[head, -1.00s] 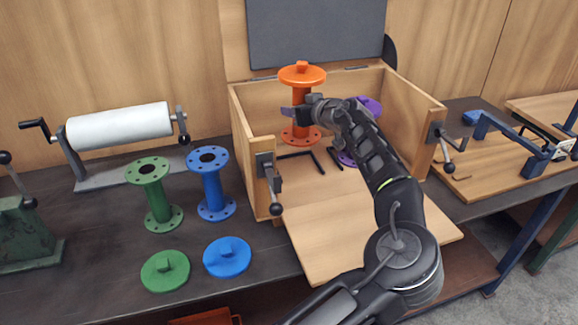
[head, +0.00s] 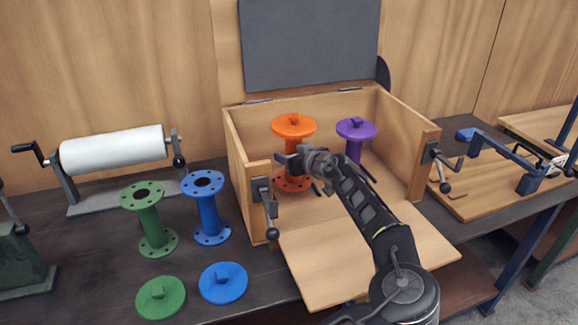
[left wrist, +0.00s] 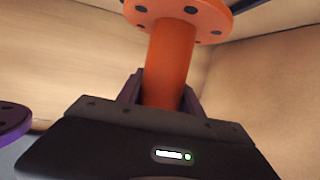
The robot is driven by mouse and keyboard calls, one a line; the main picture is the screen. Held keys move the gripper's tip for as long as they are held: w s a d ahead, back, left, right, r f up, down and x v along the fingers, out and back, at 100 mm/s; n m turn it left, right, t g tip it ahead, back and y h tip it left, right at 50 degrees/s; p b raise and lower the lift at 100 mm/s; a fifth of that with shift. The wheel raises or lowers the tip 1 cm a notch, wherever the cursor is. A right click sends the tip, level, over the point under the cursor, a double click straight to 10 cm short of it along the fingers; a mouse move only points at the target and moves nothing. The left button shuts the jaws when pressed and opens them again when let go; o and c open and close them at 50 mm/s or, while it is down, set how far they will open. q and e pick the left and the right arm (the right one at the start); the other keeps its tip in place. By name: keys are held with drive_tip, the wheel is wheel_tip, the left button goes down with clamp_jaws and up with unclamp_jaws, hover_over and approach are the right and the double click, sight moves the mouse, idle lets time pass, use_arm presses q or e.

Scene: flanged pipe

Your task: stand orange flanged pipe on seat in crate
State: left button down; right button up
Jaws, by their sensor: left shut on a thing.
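The orange flanged pipe (head: 294,126) is upright inside the wooden crate (head: 247,195), in its left part, with a knobbed orange cap on its top flange. My left gripper (head: 293,160) is shut around the pipe's middle. In the left wrist view the orange pipe (left wrist: 170,65) stands between the fingers (left wrist: 163,92). The lower flange is low in the crate; I cannot tell whether it touches the seat, which is hidden behind the flange and my gripper. My right gripper is not in view.
A purple capped pipe (head: 356,130) stands to the right in the crate. The crate's lid (head: 310,45) is up and its front panel (head: 360,260) lies open. Green (head: 148,220) and blue (head: 208,208) pipes stand left of the crate, their caps in front.

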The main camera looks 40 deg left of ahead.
sight(285, 182)
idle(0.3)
use_arm(q)
wheel_tip(285, 182, down, 3)
drive_tip(key=shift+r+p, duration=0.1)
drive_tip(key=shift+p, duration=0.3)
drive_tip(key=shift+f, duration=0.4)
drive_tip(key=shift+f, duration=0.15)
drive_tip(key=c, duration=0.8)
unclamp_jaws()
drive_tip(key=shift+o, duration=0.2)
